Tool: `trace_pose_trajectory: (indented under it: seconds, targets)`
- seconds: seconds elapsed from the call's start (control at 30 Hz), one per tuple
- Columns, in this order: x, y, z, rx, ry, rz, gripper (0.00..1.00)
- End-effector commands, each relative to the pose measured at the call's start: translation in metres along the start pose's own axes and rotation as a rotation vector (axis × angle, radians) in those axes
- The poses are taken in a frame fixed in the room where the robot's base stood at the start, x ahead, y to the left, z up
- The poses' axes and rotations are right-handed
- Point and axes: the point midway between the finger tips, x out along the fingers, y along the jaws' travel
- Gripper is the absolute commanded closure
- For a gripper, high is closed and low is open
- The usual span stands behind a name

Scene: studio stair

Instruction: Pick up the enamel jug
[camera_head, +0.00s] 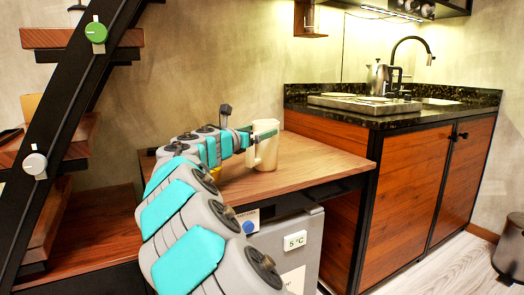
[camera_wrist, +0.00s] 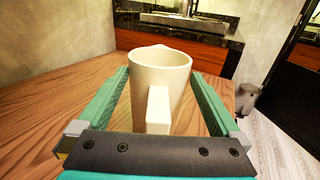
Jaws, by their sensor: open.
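The cream enamel jug (camera_head: 265,146) stands upright on the wooden table (camera_head: 300,163) in the head view. In the wrist view the jug (camera_wrist: 174,75) sits between the two green fingers, its handle facing my gripper. My gripper (camera_wrist: 163,85) is open, with one finger on each side of the jug. A gap shows on the left side; on the right I cannot tell if the finger touches. In the head view my gripper (camera_head: 247,139) reaches the jug from the left at about mid height. The jug's base is partly hidden in the wrist view.
A kitchen counter (camera_head: 420,116) with a metal kettle (camera_head: 379,78) and a tap stands behind and to the right. A small grey fridge (camera_head: 290,250) is under the table. Stairs with a black stringer (camera_head: 62,115) rise at the left. A bin (camera_head: 511,245) stands at far right.

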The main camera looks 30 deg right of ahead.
Motion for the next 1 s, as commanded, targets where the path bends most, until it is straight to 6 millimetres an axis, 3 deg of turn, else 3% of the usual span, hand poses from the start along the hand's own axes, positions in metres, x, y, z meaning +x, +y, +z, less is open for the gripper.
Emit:
trace_pose_trajectory:
  seconds: [0.17, 1.0]
  targets:
    - [0.0000, 0.0005, 0.0005, 0.000, -0.001, 0.001, 0.00]
    - [-0.0003, 0.0006, 0.0003, -0.001, -0.001, 0.001, 0.93]
